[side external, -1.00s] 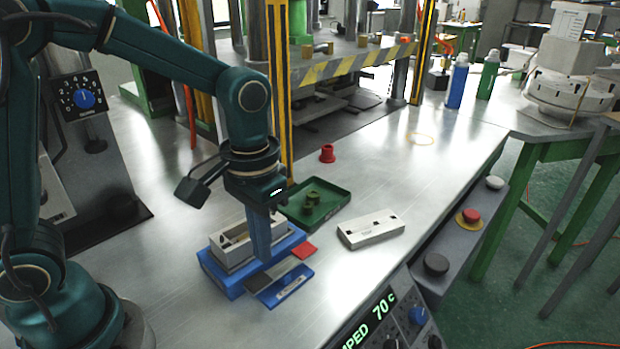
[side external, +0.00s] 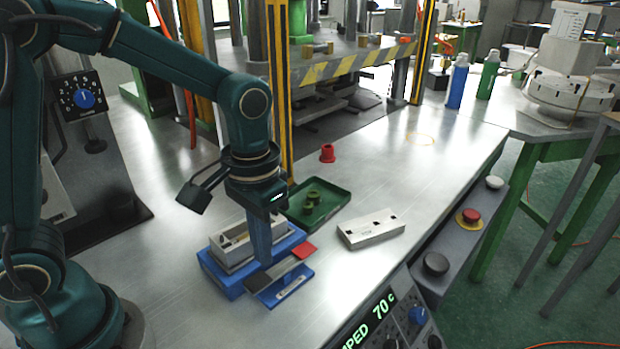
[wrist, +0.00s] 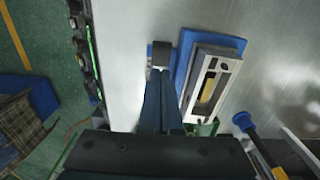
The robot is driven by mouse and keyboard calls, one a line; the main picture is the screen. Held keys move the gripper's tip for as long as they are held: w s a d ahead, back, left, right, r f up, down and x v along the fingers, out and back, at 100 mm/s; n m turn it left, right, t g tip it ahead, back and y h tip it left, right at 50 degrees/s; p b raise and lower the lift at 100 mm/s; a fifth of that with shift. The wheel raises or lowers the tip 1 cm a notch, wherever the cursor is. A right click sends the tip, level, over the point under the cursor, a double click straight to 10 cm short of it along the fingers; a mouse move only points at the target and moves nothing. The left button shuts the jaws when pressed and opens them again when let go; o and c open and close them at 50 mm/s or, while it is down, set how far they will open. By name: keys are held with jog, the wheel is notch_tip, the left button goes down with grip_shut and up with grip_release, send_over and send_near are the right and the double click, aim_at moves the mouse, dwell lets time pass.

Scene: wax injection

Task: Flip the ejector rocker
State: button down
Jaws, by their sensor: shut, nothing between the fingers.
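A small rocker assembly sits at the front of the blue mould base (side external: 222,281). It shows a grey strip (side external: 284,268), a red end (side external: 305,251) and a blue plate (side external: 286,289) with a pale slot. My gripper (side external: 266,262) is shut and empty, its blue fingers pointing down at the assembly's left part. In the wrist view the closed fingertips (wrist: 164,74) are beside a dark block (wrist: 161,54), probably part of the rocker. The fingers hide some of it, and I cannot tell whether they touch it. The light grey mould (wrist: 211,85) is open on its blue base.
A pale slotted block (side external: 371,229) lies to the right, and a red bushing (side external: 327,153) stands farther back. The control panel (side external: 385,319) runs along the front edge.

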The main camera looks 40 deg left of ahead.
aim_at(266, 275)
jog(key=shift+f, duration=1.85)
dwell(0.7)
jog(key=shift+r, duration=3.55)
jog(key=shift+r, duration=0.1)
jog(key=s+a+r+t, duration=0.3)
jog(key=s+a+t, duration=0.1)
jog(key=s, duration=0.4)
jog(key=shift+s+r+t, duration=0.15)
jog(key=shift+r+t, duration=0.2)
jog(key=shift+t, duration=0.45)
